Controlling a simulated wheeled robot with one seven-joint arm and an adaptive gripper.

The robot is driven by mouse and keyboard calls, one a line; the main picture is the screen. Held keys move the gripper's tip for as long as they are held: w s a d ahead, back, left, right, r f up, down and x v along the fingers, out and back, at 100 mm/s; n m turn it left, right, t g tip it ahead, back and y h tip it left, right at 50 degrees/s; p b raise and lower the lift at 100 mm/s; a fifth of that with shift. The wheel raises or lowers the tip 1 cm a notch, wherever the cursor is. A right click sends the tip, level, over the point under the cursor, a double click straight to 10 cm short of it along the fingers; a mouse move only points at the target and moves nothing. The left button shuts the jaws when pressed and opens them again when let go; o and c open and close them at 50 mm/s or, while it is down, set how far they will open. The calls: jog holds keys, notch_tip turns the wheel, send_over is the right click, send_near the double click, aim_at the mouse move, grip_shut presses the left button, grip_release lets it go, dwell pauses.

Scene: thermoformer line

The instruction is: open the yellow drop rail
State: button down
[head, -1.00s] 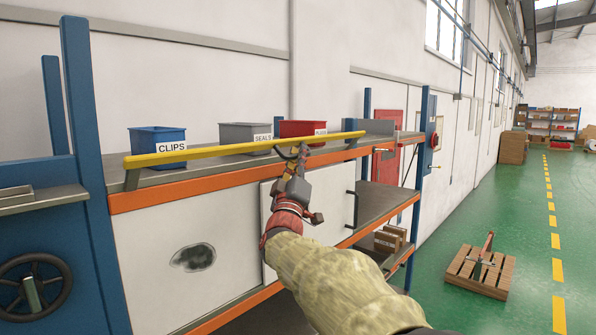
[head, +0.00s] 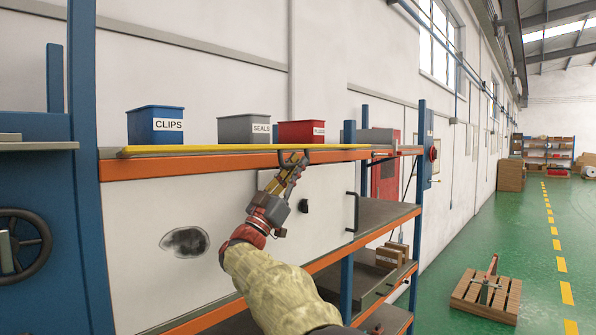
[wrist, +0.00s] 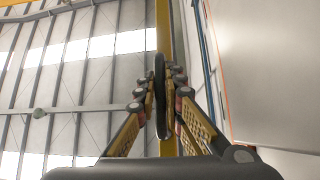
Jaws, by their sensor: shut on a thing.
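The yellow drop rail (head: 200,150) runs level along the front edge of the upper shelf, just above the orange beam. The bins behind it show almost in full above it. A dark loop handle (head: 293,163) hangs from the rail. My gripper (head: 288,172) reaches up from below and is shut on this handle. In the wrist view the handle (wrist: 160,85) stands edge-on between the fingers, with the yellow rail (wrist: 164,30) behind it. The fingers hide part of the handle.
A blue CLIPS bin (head: 155,126), a grey SEALS bin (head: 243,129) and a red bin (head: 301,131) stand on the shelf. A white panel with a black handle (head: 353,212) is below. A pallet (head: 486,296) lies on the open green floor at right.

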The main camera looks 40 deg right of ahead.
jog(key=shift+w+f, duration=0.25)
jog(key=shift+f, duration=0.2)
jog(key=shift+b, duration=0.3)
jog(key=c, duration=1.9)
grip_release()
jog(key=v, duration=1.2)
jog(key=shift+s, duration=0.1)
